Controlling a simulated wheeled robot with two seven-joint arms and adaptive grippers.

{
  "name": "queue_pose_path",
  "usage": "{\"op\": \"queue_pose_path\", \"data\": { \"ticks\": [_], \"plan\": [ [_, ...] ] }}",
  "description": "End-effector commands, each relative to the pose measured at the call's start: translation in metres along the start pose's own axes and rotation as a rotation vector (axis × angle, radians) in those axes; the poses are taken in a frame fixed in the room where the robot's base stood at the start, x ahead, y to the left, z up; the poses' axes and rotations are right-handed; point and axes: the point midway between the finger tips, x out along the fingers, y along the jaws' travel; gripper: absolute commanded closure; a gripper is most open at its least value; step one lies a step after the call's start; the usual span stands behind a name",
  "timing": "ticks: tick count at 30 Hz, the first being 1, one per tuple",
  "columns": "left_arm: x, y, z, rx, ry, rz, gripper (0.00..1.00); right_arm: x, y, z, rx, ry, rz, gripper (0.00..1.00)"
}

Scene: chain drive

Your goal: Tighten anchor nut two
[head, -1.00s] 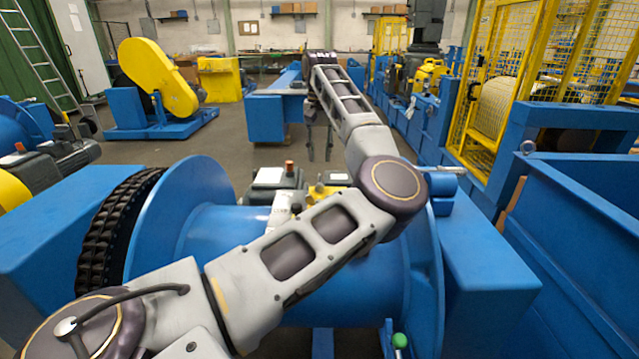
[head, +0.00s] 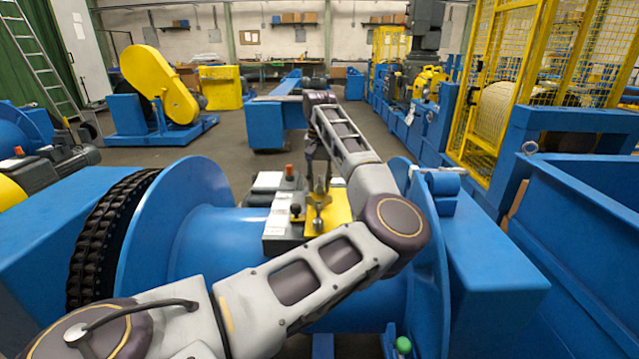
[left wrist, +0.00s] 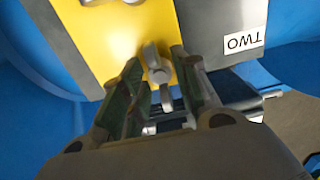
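Anchor nut two is a silver wing nut (left wrist: 158,72) on a yellow plate (left wrist: 120,30) in the left wrist view. A label reading TWO (left wrist: 243,40) is upside down on the grey block beside it. My left gripper (left wrist: 158,85) is open, with one finger on each side of the nut and small gaps showing. In the head view the left gripper (head: 319,185) points down over the yellow plate (head: 338,207) on the blue drum. The nut is small there and partly hidden by the fingers. My right gripper is not in view.
The blue drum (head: 215,225) has flanges on both sides, with a black chain (head: 105,235) at its left. A grey box with an orange-red button (head: 289,171) stands beside the plate. A black knob (head: 295,210) is close to the gripper. A yellow cage (head: 505,90) stands at right.

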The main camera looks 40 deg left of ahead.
Motion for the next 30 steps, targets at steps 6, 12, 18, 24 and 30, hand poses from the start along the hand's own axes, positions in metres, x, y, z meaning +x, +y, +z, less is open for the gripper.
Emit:
{"op": "queue_pose_path", "data": {
  "ticks": [6, 12, 18, 24, 30],
  "plan": [
    [0.000, 0.000, 0.000, 0.000, 0.000, 0.000, 0.70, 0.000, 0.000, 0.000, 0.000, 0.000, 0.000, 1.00],
    [0.000, 0.000, 0.000, 0.000, 0.000, 0.000, 0.95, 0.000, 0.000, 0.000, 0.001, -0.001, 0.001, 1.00],
    [0.000, 0.000, 0.000, 0.003, 0.000, 0.000, 1.00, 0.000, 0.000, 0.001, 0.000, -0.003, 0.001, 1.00],
    [-0.001, 0.000, 0.000, 0.029, -0.001, -0.001, 1.00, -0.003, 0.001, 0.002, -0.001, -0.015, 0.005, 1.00],
    [-0.001, 0.000, 0.000, 0.100, -0.001, -0.002, 1.00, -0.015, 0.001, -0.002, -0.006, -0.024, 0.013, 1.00]
  ]
}}
